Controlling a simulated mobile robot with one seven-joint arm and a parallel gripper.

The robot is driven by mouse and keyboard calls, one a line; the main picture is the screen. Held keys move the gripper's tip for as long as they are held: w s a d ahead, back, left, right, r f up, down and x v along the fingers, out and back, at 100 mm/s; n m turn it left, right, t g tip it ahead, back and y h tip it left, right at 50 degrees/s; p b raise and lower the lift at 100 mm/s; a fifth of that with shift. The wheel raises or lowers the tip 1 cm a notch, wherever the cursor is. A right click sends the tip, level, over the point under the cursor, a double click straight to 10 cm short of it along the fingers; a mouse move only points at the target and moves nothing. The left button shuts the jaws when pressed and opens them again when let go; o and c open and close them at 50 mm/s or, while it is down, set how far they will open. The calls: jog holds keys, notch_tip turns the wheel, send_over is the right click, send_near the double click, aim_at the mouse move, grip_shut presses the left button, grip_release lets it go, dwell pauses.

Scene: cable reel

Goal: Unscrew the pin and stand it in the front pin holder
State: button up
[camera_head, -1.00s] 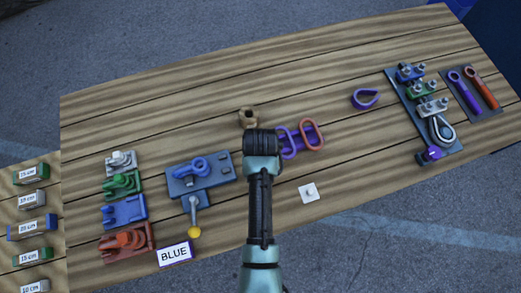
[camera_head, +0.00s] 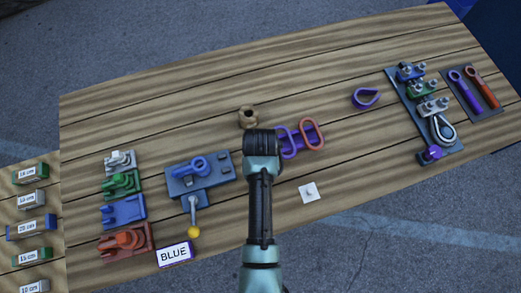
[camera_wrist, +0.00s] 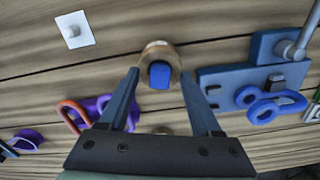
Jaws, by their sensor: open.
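In the wrist view my gripper (camera_wrist: 160,78) is open, with one finger on each side of a blue pin head (camera_wrist: 160,75). The blue piece shows upright at a round tan holder (camera_wrist: 153,47), the front one; how deep it sits is hidden. Gaps show between both fingers and the blue piece. In the head view my arm hides this holder. The rear tan holder (camera_head: 248,117) stands just beyond my wrist and shows partly in the wrist view (camera_wrist: 162,131). A blue shackle (camera_head: 190,167) lies on the blue fixture plate (camera_head: 217,179) to the left; no pin is visible in it.
A lever with a yellow ball (camera_head: 193,232) sticks out from the fixture. Purple and red links (camera_head: 312,134) lie right of my arm. A white square plate (camera_head: 309,193) lies front right.

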notch_tip(320, 180, up, 13)
dwell(0.3)
jog(key=shift+f, duration=0.15)
jog(key=w+r+t+b, duration=0.2)
jog(key=w+r+t, duration=0.8)
jog(key=w+r, duration=0.65)
notch_tip(320, 180, up, 12)
jog(key=w+t+b, duration=0.1)
jog(key=w+t, duration=0.1)
jog(key=t, duration=0.3)
jog(key=s+r+t, duration=0.4)
jog(key=r, duration=0.5)
jog(key=s+r+t+b, duration=0.1)
jog(key=s+r+t, duration=0.3)
jog(key=r, duration=0.6)
jog(key=s+r+t+b, duration=0.1)
jog(key=s+r+t, duration=0.3)
jog(key=r, duration=0.6)
jog(key=shift+s+m, duration=0.3)
jog(key=shift+s, duration=0.95)
